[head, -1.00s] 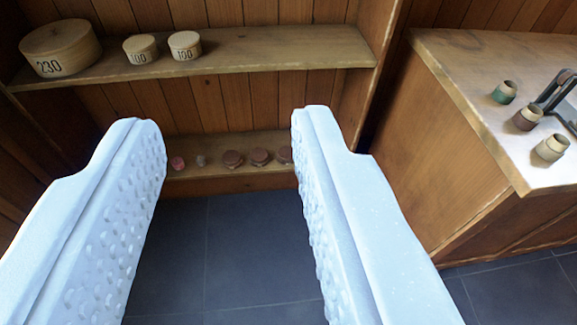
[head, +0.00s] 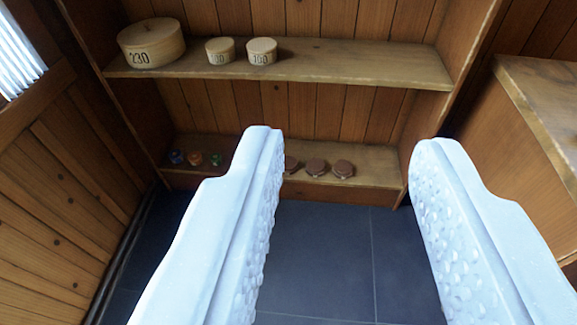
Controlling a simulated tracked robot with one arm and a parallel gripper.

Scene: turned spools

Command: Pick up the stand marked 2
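My gripper (head: 345,145) is open and empty, its two pale dimpled fingers wide apart in front of the shelves. I can make out no stand marked 2. On the lower shelf stand small blue (head: 177,157), orange (head: 195,158) and green (head: 215,159) things, left of my left finger. All are too small to show any marks. My left finger hides part of the lower shelf.
The upper shelf (head: 350,62) holds a large round box marked 230 (head: 152,43) and two smaller ones marked 100 (head: 262,51). A wooden counter (head: 545,95) stands at right, a plank wall (head: 50,200) at left. The dark tiled floor (head: 320,260) between is clear.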

